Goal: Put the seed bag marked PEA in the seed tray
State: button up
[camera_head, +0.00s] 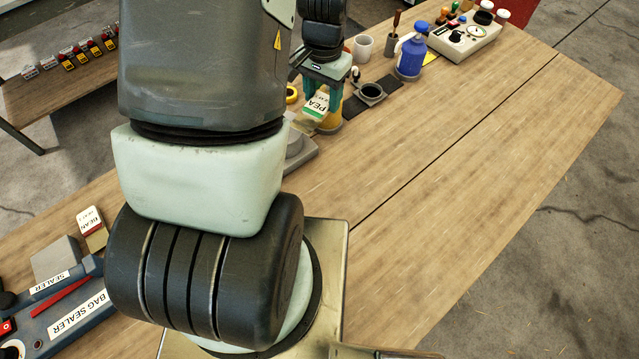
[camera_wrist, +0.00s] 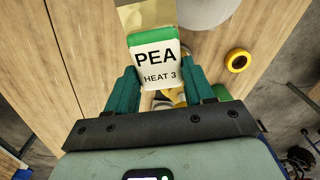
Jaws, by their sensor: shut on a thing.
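The seed bag marked PEA (camera_head: 316,104) is white with a green end. My gripper (camera_head: 321,98) is shut on it above the far left part of the bench. In the wrist view the bag (camera_wrist: 157,67) sits between the two green fingers (camera_wrist: 159,80), its PEA and HEAT 3 print facing the camera. A yellow thing shows just behind and below the bag; whether they touch is unclear. I cannot make out a seed tray for certain in either view; my arm hides part of the bench.
A BEAN bag (camera_head: 93,230) stands by the blue bag sealer (camera_head: 70,312) at lower left. A white mug (camera_head: 363,47), blue bottle (camera_head: 410,58) and control box (camera_head: 465,42) stand at the back. Yellow tape (camera_wrist: 238,60) lies near the gripper. The right bench is clear.

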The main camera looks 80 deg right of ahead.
jog(key=s+a+f+m, duration=0.3)
jog(key=s+m, duration=0.1)
jog(key=s, duration=0.5)
send_over(359, 158)
notch_tip(359, 158, down, 5)
jog(key=shift+f, duration=2.45)
jog(key=o, duration=0.8)
jog(key=shift+f, duration=0.1)
notch_tip(359, 158, up, 11)
jog(key=shift+o, duration=0.5)
jog(key=shift+r, duration=0.65)
